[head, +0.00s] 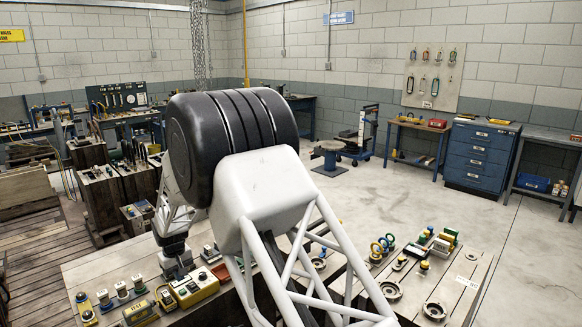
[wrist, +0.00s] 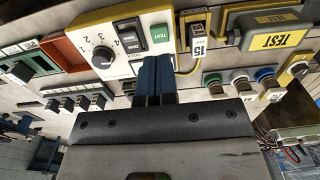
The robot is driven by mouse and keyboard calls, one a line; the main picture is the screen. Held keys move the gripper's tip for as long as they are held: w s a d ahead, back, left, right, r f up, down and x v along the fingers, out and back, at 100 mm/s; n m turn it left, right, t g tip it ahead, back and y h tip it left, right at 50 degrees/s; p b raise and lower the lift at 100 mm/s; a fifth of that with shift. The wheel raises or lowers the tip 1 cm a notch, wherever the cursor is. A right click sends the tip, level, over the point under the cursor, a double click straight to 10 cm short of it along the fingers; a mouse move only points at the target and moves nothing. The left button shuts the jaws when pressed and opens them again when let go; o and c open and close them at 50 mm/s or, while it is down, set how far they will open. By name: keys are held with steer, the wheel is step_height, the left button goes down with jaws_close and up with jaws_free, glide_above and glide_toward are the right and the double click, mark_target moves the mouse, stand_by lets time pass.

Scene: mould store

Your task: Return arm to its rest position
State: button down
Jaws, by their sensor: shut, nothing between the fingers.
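My gripper (wrist: 157,60) is shut and empty in the wrist view, its two blue fingers side by side. The fingertips lie in front of the lower edge of a cream and yellow control box (wrist: 82,28) with a black knob (wrist: 103,56), a black rocker switch (wrist: 128,38) and a green TEST button (wrist: 159,35). I cannot tell if they touch it. In the head view, my arm reaches down at the left over the bench (head: 105,268), and my gripper (head: 178,270) is low beside the yellow control box (head: 198,288). Its fingertips are hard to make out there.
A yellow TEST unit (head: 138,312) and several small coloured-top parts stand left of my gripper. Green and yellow parts and round metal rings (head: 434,310) lie on the bench's right side. A blue drawer cabinet (head: 480,155) stands far back. The concrete floor (head: 360,195) between is mostly clear.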

mark_target(182, 291)
steer(key=shift+f, duration=1.35)
steer(key=shift+f, duration=1.3)
stand_by(2.3)
steer(key=shift+r, duration=3.55)
